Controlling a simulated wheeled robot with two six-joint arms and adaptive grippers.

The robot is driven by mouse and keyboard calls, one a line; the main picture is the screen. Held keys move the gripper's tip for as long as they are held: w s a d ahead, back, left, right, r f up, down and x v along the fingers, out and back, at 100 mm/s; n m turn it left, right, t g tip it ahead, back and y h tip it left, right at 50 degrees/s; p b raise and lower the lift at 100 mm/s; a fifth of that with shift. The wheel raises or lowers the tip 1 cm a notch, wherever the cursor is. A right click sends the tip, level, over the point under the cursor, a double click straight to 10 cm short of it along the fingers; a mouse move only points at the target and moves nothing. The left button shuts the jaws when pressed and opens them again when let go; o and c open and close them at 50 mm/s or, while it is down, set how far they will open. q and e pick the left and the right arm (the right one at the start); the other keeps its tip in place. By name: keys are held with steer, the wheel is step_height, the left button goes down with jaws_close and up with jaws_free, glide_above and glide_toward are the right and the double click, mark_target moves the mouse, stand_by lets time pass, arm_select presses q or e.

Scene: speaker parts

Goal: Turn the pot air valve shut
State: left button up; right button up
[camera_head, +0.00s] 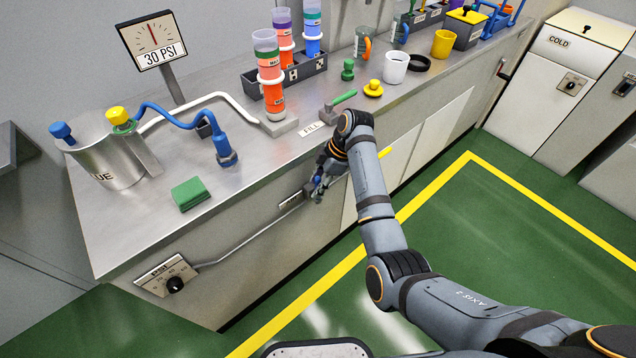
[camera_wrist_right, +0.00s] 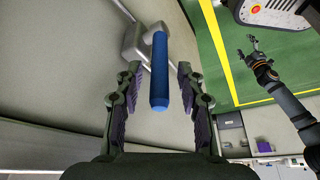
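The valve's blue lever handle (camera_wrist_right: 160,72) shows in the right wrist view, on a grey metal valve body (camera_wrist_right: 135,40) with a pipe. My right gripper (camera_wrist_right: 155,95) is open, with one dark finger on each side of the handle and gaps on both sides. In the head view my right gripper (camera_head: 322,180) is at the counter's front face, where the valve is mostly hidden. The steel glue pot (camera_head: 105,160) stands on the counter at left. The gauge (camera_head: 152,42) reads 30 PSI. My left gripper (camera_wrist_right: 252,48) shows small in the wrist view, its opening unclear.
A thin pipe (camera_head: 247,243) runs along the counter front from a knob box (camera_head: 166,276) to the valve. A green-handled lever (camera_head: 340,103) marked FILL sits on the counter above my right gripper. The green floor (camera_head: 470,240) is clear.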

arm_select(q)
steer(key=shift+s, duration=0.15)
arm_select(e)
jaws_close()
steer(key=shift+d, duration=0.15)
steer(key=shift+w+d+g+y, duration=0.25)
steer(key=shift+g+y, duration=0.05)
steer(key=shift+y, duration=0.1)
arm_select(q)
step_height(320, 180, down, 5)
steer(key=b, duration=0.5)
steer(key=w+r+b, duration=0.2)
steer(key=w+b, duration=0.2)
steer(key=w, duration=0.6)
steer(key=shift+w+d, duration=0.2)
steer(key=shift+w, duration=0.1)
arm_select(e)
steer(key=d+g+y, duration=0.1)
steer(key=w+d+f+g+y, duration=0.1)
steer(key=y, duration=0.1)
steer(key=w+d+g+y, duration=0.1)
steer(key=y, duration=0.1)
steer(key=shift+w+f+m, duration=0.15)
steer(key=shift+f+m, duration=0.05)
steer(key=shift+m, duration=0.2)
